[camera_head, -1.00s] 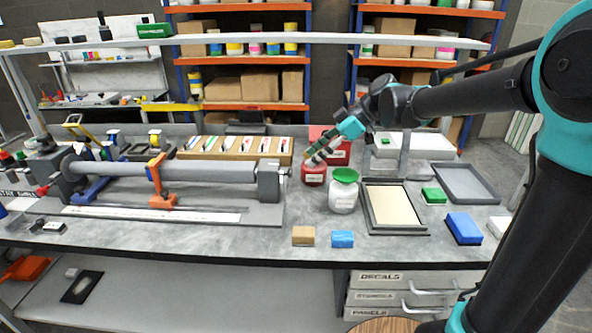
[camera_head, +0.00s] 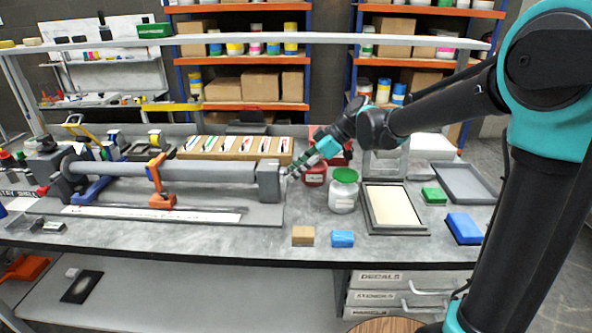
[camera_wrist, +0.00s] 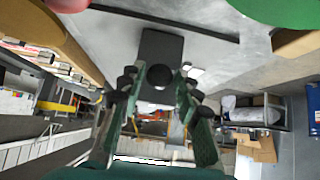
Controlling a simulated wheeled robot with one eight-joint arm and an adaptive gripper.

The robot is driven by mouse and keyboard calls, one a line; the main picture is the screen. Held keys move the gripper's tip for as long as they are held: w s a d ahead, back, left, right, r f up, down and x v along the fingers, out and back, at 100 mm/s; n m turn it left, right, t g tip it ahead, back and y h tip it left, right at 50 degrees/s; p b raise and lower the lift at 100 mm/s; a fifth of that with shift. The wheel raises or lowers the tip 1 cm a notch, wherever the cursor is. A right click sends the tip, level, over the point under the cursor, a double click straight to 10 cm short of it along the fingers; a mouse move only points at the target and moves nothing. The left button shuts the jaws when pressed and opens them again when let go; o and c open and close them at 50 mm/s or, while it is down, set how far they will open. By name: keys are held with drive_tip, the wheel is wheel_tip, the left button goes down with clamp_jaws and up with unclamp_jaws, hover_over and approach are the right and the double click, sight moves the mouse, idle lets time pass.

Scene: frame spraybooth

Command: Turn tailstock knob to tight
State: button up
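The tailstock (camera_head: 268,181) is a grey block at the right end of the long grey horizontal tube (camera_head: 170,171). My gripper (camera_head: 291,173) is just to the right of the tailstock and hides the knob in the head view. In the wrist view, the tailstock (camera_wrist: 162,45) is a dark block, and the round dark knob (camera_wrist: 160,76) shows in front of it. My gripper's two fingers (camera_wrist: 158,84) are apart, with the knob seen between their tips. I cannot tell whether either finger touches the knob, nor whether the knob is tight.
A white jar with a green lid (camera_head: 343,190) and a red jar (camera_head: 315,176) stand close on the right of my gripper. A framed panel (camera_head: 428,229) lies farther right. A tan block (camera_head: 303,236) and a blue block (camera_head: 342,239) lie near the front edge.

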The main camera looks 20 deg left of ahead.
clamp_jaws()
drive_tip(key=shift+w, duration=0.1)
drive_tip(key=shift+w+f+m+g+h, duration=0.1)
drive_tip(key=shift+w+m+g+h, duration=0.1)
drive_tip(key=shift+m+g, duration=0.65)
drive_tip(key=shift+w+f+m+g+h, duration=0.1)
drive_tip(key=shift+m+g+h, duration=0.2)
drive_tip(key=shift+g, duration=1.05)
drive_tip(key=shift+o, duration=2.4)
unclamp_jaws()
